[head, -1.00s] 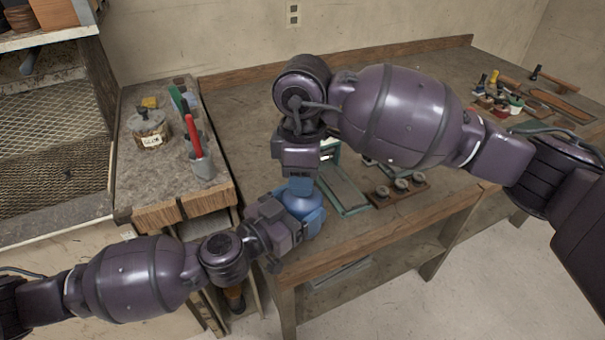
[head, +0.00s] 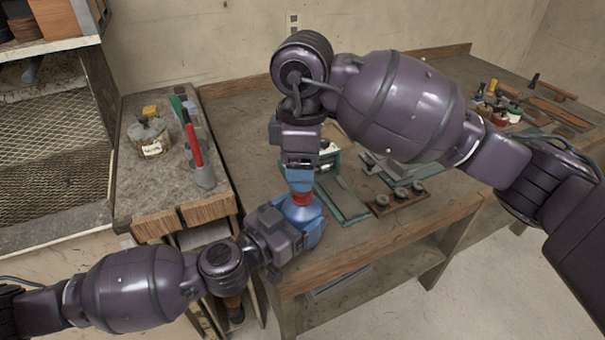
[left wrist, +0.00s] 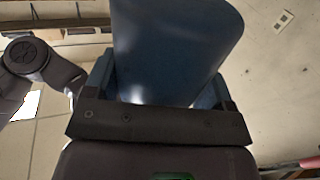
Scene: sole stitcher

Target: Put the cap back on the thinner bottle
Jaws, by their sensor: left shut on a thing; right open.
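The blue thinner bottle (head: 301,213) is in my left gripper (head: 303,226), which is shut on it and holds it upright over the bench's near left corner. The bottle also fills the middle of the left wrist view (left wrist: 172,45), between the fingers of the left gripper (left wrist: 155,85). A red cap (head: 301,198) shows at the bottle's top; whether it is fully seated I cannot tell. My right gripper (head: 300,188) is open, pointing down right above the red cap, its blue fingers close to it. The fingers partly hide the cap's upper edge.
A green tray (head: 352,219) and a wooden block with several round pieces (head: 383,208) lie right of the bottle on the bench. A side cabinet at left carries a jar (head: 150,138) and a cup with a red-handled tool (head: 203,175). Tools lie at the far right.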

